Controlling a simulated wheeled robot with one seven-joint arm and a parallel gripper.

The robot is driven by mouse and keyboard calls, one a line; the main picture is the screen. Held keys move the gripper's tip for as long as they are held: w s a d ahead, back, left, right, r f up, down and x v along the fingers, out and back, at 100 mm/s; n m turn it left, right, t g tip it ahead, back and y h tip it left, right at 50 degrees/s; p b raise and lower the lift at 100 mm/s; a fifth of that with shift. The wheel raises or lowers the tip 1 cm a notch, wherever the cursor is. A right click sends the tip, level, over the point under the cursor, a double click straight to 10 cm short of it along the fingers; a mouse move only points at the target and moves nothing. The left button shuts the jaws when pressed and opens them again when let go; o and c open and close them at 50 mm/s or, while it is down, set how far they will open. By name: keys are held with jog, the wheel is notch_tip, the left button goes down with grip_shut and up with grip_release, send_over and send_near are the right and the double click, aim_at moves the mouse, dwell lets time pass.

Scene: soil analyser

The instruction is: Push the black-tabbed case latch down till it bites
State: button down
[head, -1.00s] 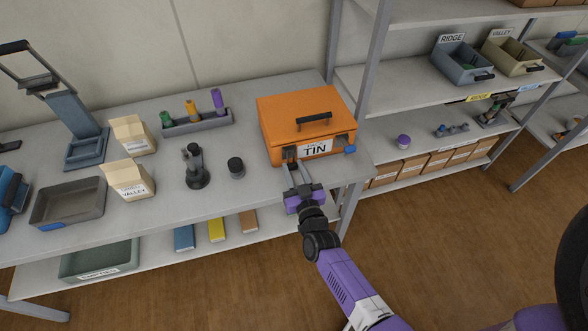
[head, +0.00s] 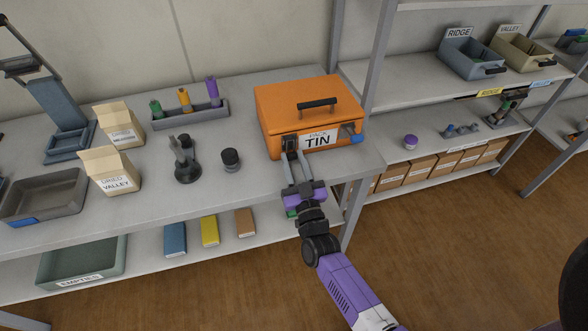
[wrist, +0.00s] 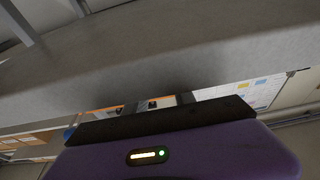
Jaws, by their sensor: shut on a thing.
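The orange case (head: 310,95), labelled PACK TIN, stands closed on the table with a black handle on its lid. Its black-tabbed latch (head: 290,141) is at the front left, and a blue-tabbed latch (head: 356,139) is at the front right. My gripper (head: 293,158) is at the case's front left, its fingers shut on the black-tabbed latch. In the wrist view, the fingertips (wrist: 153,104) are at a small dark part against an orange strip. The gripper body hides most of the case there. I cannot tell whether the latch is fully down.
A black round jar (head: 230,160), a dark stand (head: 186,165) and a rack of coloured tubes (head: 190,118) stand left of the case. Paper bags (head: 112,172) are further left. A shelf post (head: 372,70) rises close to the case's right side.

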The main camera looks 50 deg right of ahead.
dwell(0.3)
jog(key=c, duration=1)
grip_release()
jog(key=shift+c, duration=0.2)
jog(key=b+v, duration=0.1)
jog(key=v, duration=0.6)
jog(key=shift+s+a+f, duration=0.15)
jog(key=shift+s+f, duration=0.05)
jog(key=shift+s, duration=0.1)
